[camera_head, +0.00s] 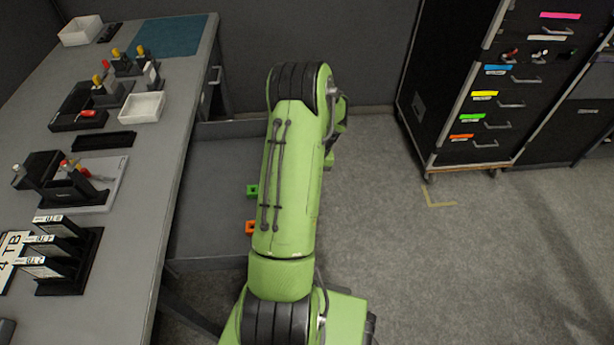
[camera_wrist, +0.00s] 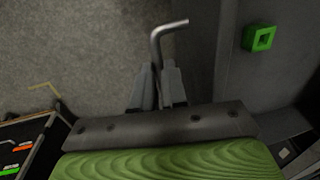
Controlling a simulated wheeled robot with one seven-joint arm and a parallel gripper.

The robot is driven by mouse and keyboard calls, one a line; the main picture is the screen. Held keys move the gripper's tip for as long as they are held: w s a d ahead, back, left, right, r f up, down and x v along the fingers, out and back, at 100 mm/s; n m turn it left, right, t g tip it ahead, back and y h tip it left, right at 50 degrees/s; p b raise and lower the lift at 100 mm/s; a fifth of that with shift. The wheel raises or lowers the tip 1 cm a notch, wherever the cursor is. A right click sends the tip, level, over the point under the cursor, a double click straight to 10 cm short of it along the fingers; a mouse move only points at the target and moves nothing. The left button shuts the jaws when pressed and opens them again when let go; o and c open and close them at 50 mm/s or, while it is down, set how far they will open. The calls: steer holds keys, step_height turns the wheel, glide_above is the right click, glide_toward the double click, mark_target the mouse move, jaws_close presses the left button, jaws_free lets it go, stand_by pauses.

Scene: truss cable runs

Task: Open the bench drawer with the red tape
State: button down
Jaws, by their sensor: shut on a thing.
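A bench drawer (camera_head: 215,170) stands pulled out from under the workbench (camera_head: 165,165), with its grey inside showing. A green block (camera_head: 252,190) and an orange block (camera_head: 250,228) lie in it; the green block also shows in the wrist view (camera_wrist: 260,38). In the wrist view my gripper (camera_wrist: 157,72) is shut on the bent metal drawer handle (camera_wrist: 171,26), just outside the drawer's front wall. My green arm hides the gripper, the handle and the drawer front in the head view. I see no red tape on this drawer.
Another bench handle (camera_head: 214,76) sits farther back. The bench top holds a white tray (camera_head: 142,107), tool holders and a card rack (camera_head: 68,262). A black cabinet (camera_head: 490,100) with coloured tapes stands at the right. The floor (camera_head: 400,270) between is clear.

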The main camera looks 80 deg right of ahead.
steer(key=c, duration=1.2)
jaws_free()
steer(key=shift+o, duration=0.2)
step_height(320, 180, up, 16)
steer(key=s+d+p, duration=0.1)
steer(key=s+p, duration=0.1)
steer(key=p, duration=0.2)
steer(key=shift+s+f+p, duration=0.25)
steer(key=shift+s+p, duration=0.1)
